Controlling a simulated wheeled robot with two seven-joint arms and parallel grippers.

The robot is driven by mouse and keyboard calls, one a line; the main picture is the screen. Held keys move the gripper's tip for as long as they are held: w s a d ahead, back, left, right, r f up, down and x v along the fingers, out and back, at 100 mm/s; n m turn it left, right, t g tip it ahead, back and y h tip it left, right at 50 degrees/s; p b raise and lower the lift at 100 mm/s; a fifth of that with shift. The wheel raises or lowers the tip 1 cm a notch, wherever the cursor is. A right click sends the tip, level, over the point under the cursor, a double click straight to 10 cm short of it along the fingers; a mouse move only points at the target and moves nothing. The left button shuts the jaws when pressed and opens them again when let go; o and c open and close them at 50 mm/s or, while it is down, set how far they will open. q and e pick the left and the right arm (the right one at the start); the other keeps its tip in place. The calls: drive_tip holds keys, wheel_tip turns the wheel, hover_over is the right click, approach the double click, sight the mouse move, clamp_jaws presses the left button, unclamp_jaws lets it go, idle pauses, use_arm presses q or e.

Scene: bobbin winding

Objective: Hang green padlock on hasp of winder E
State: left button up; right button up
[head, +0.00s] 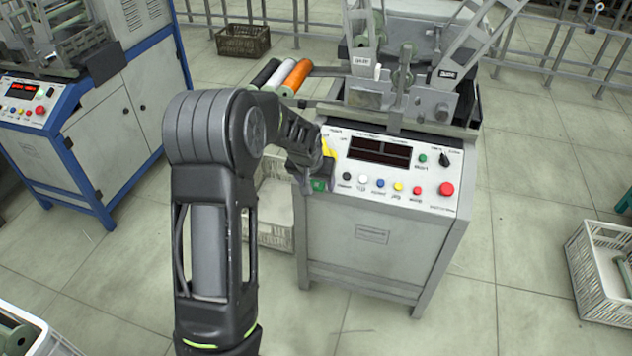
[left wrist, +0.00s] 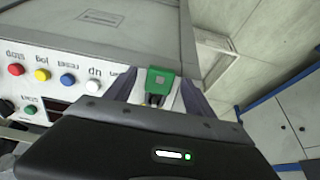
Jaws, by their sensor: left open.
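The green padlock (head: 319,185) shows at the left edge of the control panel of the grey winder (head: 375,238) in the head view. In the left wrist view the padlock (left wrist: 160,79) lies between the two fingers, its body away from the palm and its shackle toward it. My right gripper is not in view.
The panel carries a dark display (head: 379,151), several coloured buttons and a red stop button (head: 446,189). A blue-framed machine (head: 125,115) stands left. A white crate (head: 600,270) is at right; floor between is clear.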

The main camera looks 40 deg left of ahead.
use_arm(q)
drive_tip(key=p+v, duration=0.1)
drive_tip(key=v, duration=0.6)
drive_tip(key=shift+r, duration=0.3)
drive_tip(key=shift+s, duration=0.1)
drive_tip(key=shift+c, duration=0.5)
idle(0.9)
